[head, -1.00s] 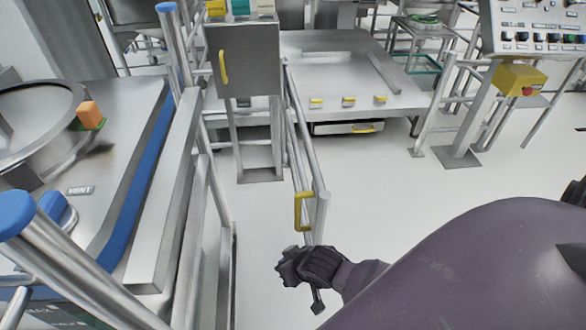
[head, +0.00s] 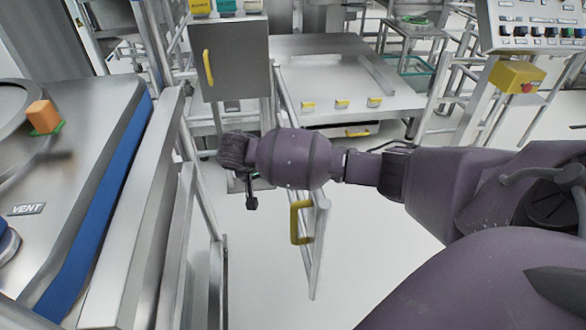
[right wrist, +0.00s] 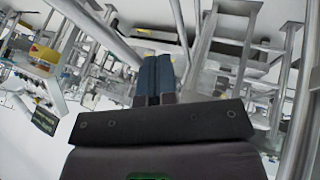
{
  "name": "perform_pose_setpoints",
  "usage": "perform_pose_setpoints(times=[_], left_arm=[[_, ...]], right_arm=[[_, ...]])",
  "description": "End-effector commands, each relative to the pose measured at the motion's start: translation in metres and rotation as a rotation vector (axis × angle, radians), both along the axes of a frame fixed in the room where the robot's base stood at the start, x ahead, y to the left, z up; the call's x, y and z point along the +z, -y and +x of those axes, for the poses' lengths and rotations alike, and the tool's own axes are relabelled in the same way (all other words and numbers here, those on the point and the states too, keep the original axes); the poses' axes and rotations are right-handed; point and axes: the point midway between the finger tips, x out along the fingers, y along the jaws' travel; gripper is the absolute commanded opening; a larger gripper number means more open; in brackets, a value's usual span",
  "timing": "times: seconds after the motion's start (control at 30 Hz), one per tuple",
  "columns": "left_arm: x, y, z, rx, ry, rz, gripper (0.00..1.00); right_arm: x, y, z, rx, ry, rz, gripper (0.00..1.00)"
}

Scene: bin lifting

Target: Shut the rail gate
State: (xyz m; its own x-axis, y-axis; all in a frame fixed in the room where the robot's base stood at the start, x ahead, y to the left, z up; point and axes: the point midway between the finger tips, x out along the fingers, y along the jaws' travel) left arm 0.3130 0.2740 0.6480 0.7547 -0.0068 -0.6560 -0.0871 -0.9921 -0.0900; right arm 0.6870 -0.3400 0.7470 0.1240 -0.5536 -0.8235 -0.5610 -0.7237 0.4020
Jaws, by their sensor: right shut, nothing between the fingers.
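The rail gate (head: 318,240) is a grey tubular frame in the head view. It runs from beside the steel cabinet toward me and ends with a yellow handle (head: 300,222). My right arm crosses over the gate from the right and hides part of its middle. My right gripper (head: 251,195) is on the left side of the gate, apart from the yellow handle. In the right wrist view its fingers (right wrist: 155,78) are together with nothing between them. My left gripper is not in view.
A steel cabinet (head: 236,62) with a yellow handle stands behind the gripper. A steel worktop with a blue edge (head: 105,185) and railing lies at the left. A low platform (head: 335,80) is behind the gate. A control panel (head: 533,25) stands back right. White floor is clear between.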

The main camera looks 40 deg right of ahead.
Motion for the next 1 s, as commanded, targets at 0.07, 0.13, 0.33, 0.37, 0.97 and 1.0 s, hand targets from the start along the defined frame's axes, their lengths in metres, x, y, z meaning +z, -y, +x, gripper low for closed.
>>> perform_pose_setpoints(times=[0.07,0.13,0.33,0.37,0.97,1.0], left_arm=[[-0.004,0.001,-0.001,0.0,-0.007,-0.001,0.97],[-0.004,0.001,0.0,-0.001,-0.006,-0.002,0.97],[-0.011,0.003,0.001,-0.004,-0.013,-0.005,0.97],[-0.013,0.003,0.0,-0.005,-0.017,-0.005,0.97],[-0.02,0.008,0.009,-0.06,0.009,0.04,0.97],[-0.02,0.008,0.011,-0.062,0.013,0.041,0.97]], right_arm=[[0.007,0.006,0.007,-0.036,0.003,-0.026,0.0],[0.011,0.009,0.009,-0.055,0.006,-0.037,0.0],[0.0,0.018,0.011,-0.066,0.003,-0.045,0.0],[-0.004,0.021,0.012,-0.066,0.002,-0.045,0.0],[-0.067,0.084,0.012,-0.064,0.006,-0.045,0.0],[-0.066,0.087,0.009,-0.063,0.007,-0.044,0.0]])
